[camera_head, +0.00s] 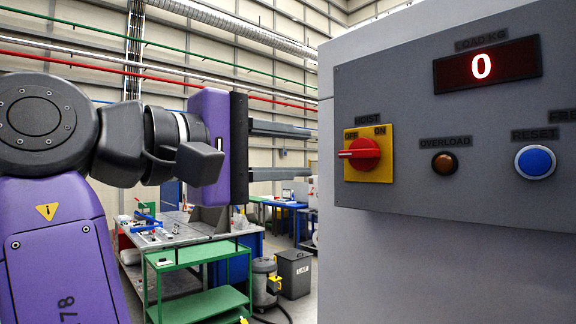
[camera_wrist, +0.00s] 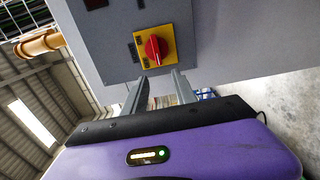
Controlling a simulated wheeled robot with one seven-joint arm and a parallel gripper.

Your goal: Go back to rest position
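My gripper (camera_head: 308,152) is open, with its two grey fingers apart and nothing between them. It is raised left of the grey control panel (camera_head: 400,110), its fingers pointing towards the panel's side. The red hoist knob (camera_head: 364,154) sits on a yellow plate marked OFF and ON. Its white mark points left, on the OFF side. The load display (camera_head: 488,64) reads 0. In the wrist view, the knob (camera_wrist: 156,48) shows beyond the fingertips (camera_wrist: 156,84), and the fingers look clear of it.
A blue reset button (camera_head: 535,162) and a dull amber overload lamp (camera_head: 445,163) are on the panel. A green-framed cart (camera_head: 200,254), a grey workbench (camera_head: 180,236) and a dark bin (camera_head: 295,272) stand on the floor behind my arm. Space above my arm looks free.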

